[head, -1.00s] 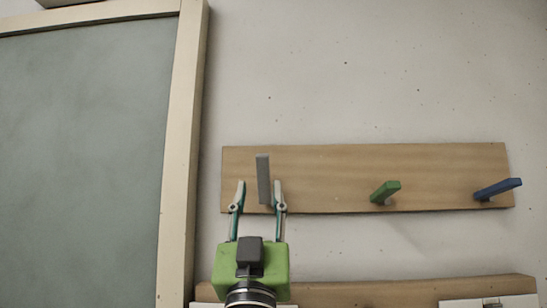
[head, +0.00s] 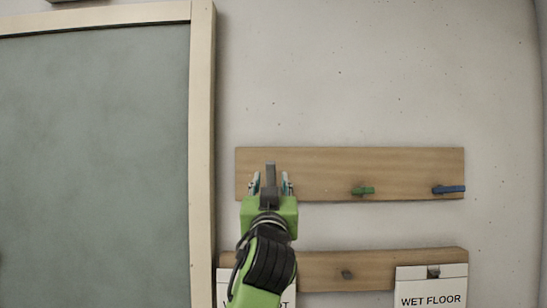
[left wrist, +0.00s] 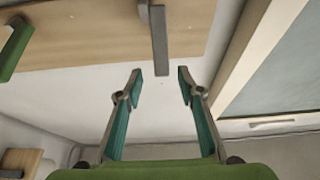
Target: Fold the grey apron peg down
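The grey apron peg (head: 270,171) stands upright at the left part of the upper wooden board (head: 315,160). My left gripper (head: 270,184) is in front of the board, with its fingers open on either side of the peg in the head view. In the left wrist view the grey peg (left wrist: 160,42) lies just beyond the gap between the open fingertips (left wrist: 159,85), and nothing is held. The gripper's body hides the peg's lower part in the head view. My right gripper is not in view.
A green peg (head: 362,191) and a blue peg (head: 448,190) stick out from the same board to the right. A lower board (head: 370,262) carries white signs, one reading WET FLOOR (head: 432,289). A framed grey-green board (head: 95,150) is at left. The wall above is clear.

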